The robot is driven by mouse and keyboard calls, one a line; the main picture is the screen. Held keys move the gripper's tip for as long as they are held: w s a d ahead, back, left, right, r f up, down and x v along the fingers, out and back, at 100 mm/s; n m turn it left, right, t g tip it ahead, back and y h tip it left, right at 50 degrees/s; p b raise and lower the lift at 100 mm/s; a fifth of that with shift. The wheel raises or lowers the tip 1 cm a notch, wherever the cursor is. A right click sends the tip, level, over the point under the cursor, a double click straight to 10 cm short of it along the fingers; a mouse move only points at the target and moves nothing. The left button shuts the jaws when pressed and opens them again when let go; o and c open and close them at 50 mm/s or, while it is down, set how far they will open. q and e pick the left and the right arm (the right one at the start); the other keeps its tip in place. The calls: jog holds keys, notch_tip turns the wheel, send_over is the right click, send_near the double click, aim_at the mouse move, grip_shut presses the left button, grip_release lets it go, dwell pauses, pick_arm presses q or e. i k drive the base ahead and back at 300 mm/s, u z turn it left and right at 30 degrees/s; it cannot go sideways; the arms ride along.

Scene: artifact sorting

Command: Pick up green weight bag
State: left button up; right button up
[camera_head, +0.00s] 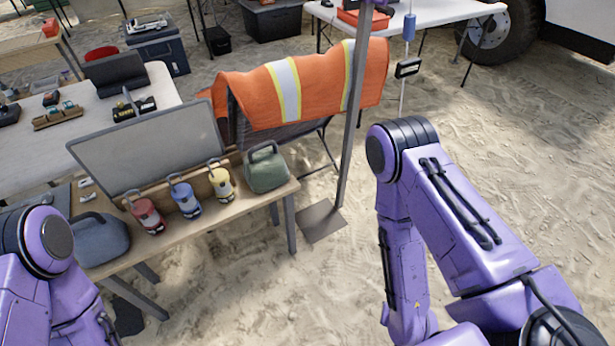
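The green weight bag (266,170) sits upright on the right end of the wooden table (225,218), with its handle on top. It stands beside a yellow lantern and in front of the orange cloth. My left arm shows at the lower left and my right arm at the right, both well apart from the green bag. Neither gripper shows in this view.
A blue-grey bag (99,240) lies at the table's left. Red (147,216), blue (185,199) and yellow (221,185) lanterns stand between the bags. A grey panel (150,146) rises behind them. A metal pole (349,130) stands right of the table; open sand lies in front.

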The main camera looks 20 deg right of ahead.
aim_at(264, 169)
jog(key=u, duration=0.3)
jog(key=k, duration=0.2)
jog(key=z, duration=1.5)
jog(key=i, duration=0.65)
jog(key=u, duration=0.1)
